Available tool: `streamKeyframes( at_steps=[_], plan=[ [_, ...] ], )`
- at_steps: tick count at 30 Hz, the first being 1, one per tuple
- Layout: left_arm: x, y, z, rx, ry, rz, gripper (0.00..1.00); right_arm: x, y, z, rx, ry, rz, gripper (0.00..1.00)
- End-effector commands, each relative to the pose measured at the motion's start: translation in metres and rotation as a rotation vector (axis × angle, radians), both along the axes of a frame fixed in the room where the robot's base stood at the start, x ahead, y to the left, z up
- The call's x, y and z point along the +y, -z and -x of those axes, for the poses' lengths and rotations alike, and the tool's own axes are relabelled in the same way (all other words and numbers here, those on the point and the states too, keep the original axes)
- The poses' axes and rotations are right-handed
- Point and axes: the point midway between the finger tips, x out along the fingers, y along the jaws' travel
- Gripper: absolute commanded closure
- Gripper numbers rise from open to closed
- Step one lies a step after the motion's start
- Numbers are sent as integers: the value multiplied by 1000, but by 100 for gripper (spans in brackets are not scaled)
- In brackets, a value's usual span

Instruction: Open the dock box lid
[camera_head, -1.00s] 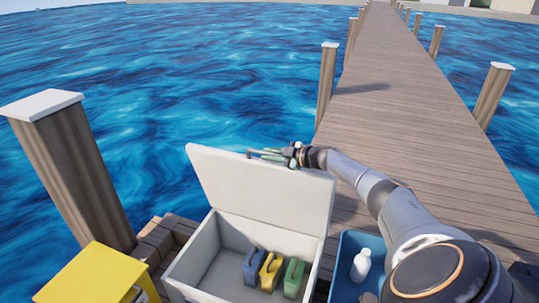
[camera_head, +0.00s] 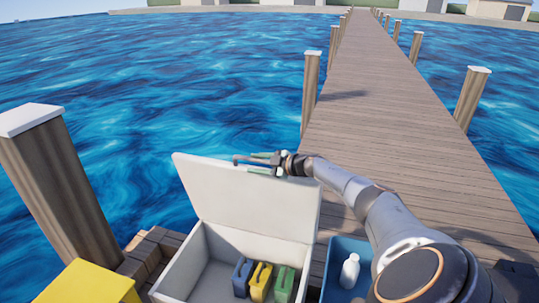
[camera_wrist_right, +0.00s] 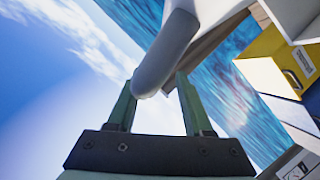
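The white dock box (camera_head: 176,273) stands at the bottom centre of the head view with its lid (camera_head: 245,205) raised, roughly upright, at the back. Its inside shows. My right gripper (camera_head: 254,163) is at the lid's top edge, its fingers apart. My left gripper is not in view.
Blue, yellow and green containers (camera_head: 260,281) stand inside the box. A blue bin (camera_head: 333,262) with a white bottle (camera_head: 349,270) is to its right. A yellow box (camera_head: 88,285) and a wooden post (camera_head: 55,175) are at left. Open water lies behind the lid.

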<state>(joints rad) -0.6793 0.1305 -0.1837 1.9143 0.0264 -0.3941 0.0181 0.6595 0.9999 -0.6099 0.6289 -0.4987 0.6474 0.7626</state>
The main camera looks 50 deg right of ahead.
Motion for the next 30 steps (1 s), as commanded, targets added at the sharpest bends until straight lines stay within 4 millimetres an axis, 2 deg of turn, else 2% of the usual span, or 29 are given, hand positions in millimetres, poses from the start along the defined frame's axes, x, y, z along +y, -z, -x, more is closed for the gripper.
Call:
streamKeyframes(
  at_steps=[7, 30],
  plan=[
    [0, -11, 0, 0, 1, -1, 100, -3, -8, 23, 6, -1, 5, 50],
    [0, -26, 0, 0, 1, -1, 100, -13, -27, 92, 8, 3, 3, 50]
  ],
)
